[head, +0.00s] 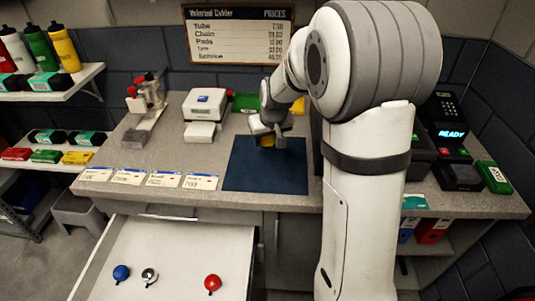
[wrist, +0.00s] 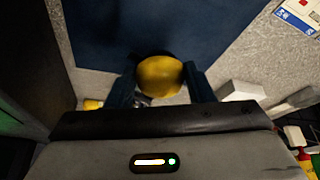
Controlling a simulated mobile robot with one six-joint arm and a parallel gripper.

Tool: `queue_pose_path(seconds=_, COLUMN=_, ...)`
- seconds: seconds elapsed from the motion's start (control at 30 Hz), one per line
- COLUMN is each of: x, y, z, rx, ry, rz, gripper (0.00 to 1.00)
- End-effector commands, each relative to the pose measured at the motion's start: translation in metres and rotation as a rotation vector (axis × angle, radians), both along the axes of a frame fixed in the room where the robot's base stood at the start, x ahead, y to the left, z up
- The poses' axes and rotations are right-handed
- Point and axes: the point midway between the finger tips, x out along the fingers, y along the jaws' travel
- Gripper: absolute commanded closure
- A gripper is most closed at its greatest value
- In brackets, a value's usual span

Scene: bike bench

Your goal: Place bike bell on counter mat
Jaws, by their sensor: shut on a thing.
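A yellow bike bell (wrist: 159,76) sits between the two fingers of my gripper (wrist: 162,90) in the wrist view. My gripper is shut on it. In the head view my gripper (head: 268,138) is over the back part of the dark blue counter mat (head: 264,174), and a bit of the yellow bell (head: 267,142) shows under it. I cannot tell whether the bell touches the mat. The mat also fills the upper middle of the wrist view (wrist: 150,25).
A white scale (head: 204,105) and a red-topped tool stand (head: 147,98) are left of the mat. Price cards (head: 164,180) line the counter's front edge. A card terminal (head: 455,145) is at right. Blue, silver and red bells (head: 212,283) lie in the open drawer (head: 185,250) below.

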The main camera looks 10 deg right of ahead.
Motion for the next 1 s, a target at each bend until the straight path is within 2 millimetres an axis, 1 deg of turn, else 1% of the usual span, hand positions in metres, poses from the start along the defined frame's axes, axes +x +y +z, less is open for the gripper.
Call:
queue_pose_path(seconds=0.03, x=-0.001, y=-0.001, z=-0.009, rx=0.0, ry=0.005, rz=-0.002, gripper=0.75)
queue_pose_path(seconds=0.1, x=-0.001, y=-0.002, z=-0.019, rx=0.001, ry=0.003, rz=-0.005, gripper=0.75)
queue_pose_path(seconds=0.23, x=0.0, y=-0.004, z=-0.03, rx=0.001, ry=0.002, rz=-0.008, gripper=0.75)
queue_pose_path(seconds=0.4, x=-0.001, y=-0.005, z=-0.055, rx=0.001, ry=0.003, rz=-0.01, gripper=0.75)
queue_pose_path(seconds=0.5, x=-0.001, y=-0.005, z=-0.064, rx=0.0, ry=0.002, rz=-0.011, gripper=0.75)
queue_pose_path(seconds=0.77, x=0.0, y=-0.006, z=-0.065, rx=0.0, ry=-0.001, rz=-0.013, gripper=0.75)
queue_pose_path(seconds=0.87, x=0.0, y=-0.007, z=-0.068, rx=0.0, ry=-0.001, rz=-0.014, gripper=0.75)
queue_pose_path(seconds=0.9, x=0.0, y=-0.007, z=-0.068, rx=0.0, ry=-0.001, rz=-0.014, gripper=0.51)
queue_pose_path(seconds=1.0, x=0.0, y=-0.007, z=-0.067, rx=0.0, ry=-0.001, rz=-0.014, gripper=0.43)
